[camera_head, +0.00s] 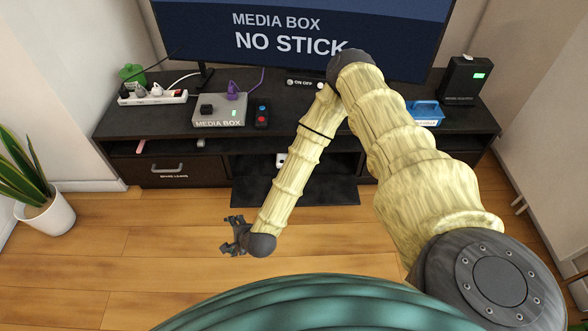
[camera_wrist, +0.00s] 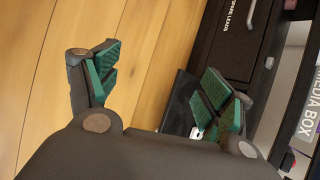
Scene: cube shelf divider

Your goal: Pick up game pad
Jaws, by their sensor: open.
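A small white object (camera_head: 281,159), possibly the game pad, shows in the open middle compartment of the dark TV stand (camera_head: 215,145), partly hidden by my arm. A white piece (camera_wrist: 196,131) also shows in the wrist view, mostly behind a finger, too covered to identify. My gripper (camera_head: 230,235) is over the wooden floor in front of the stand, left of and apart from the white object. In the wrist view its green-padded fingers (camera_wrist: 163,66) are spread with nothing between them.
A dark flat panel (camera_head: 300,197) extends in front of the middle compartment. A closed drawer (camera_head: 165,174) is at left. On top stand a media box (camera_head: 218,113), a remote (camera_head: 262,115), a power strip (camera_head: 150,98) and a blue box (camera_head: 427,112). A potted plant (camera_head: 45,215) is far left.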

